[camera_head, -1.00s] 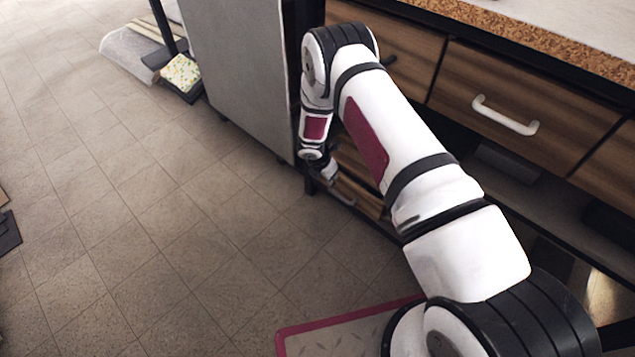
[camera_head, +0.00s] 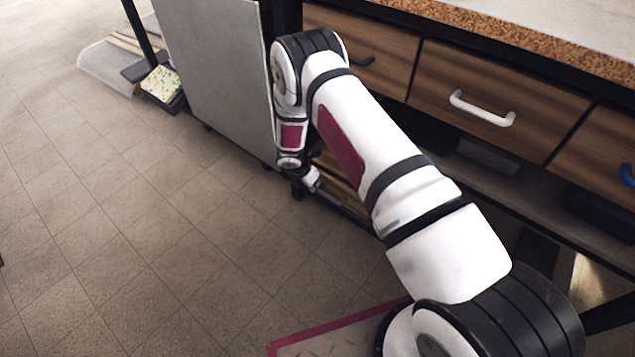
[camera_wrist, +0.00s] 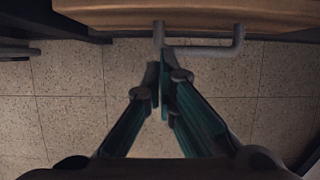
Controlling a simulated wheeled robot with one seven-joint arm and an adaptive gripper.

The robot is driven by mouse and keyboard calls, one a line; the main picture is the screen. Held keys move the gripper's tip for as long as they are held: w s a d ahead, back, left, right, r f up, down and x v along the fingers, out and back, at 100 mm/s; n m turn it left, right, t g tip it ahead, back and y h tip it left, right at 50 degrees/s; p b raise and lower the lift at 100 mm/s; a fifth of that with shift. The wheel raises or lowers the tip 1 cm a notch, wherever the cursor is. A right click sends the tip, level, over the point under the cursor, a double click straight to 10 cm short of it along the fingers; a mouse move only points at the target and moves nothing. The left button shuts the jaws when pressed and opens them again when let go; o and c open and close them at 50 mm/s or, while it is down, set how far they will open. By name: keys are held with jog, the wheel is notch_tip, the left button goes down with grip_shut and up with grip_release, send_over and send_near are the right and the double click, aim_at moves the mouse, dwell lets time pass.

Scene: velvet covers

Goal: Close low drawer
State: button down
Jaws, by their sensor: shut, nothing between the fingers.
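The low drawer (camera_head: 347,193) shows in the head view as a narrow strip of brown wood, low in the cabinet and mostly behind my arm. In the wrist view the wooden drawer front (camera_wrist: 200,18) runs across the top. Its grey bar handle (camera_wrist: 205,52) sticks out over the floor. My gripper (camera_wrist: 161,75) is shut and empty, with its fingertips close to the left end of the handle. I cannot tell whether they touch it. In the head view my gripper (camera_head: 312,180) is small, beside the low drawer. How far the drawer stands out is hard to tell.
Upper drawers carry a white handle (camera_head: 482,108) and a blue handle (camera_head: 627,174). A grey panel (camera_head: 215,75) stands left of my forearm. Dark shelf space lies under the upper drawers. The tiled floor (camera_head: 130,230) at left is clear.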

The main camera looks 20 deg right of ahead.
jog(key=p+v, duration=0.4)
jog(key=v, duration=0.6)
jog(key=shift+s+a, duration=0.2)
jog(key=shift+a, duration=0.05)
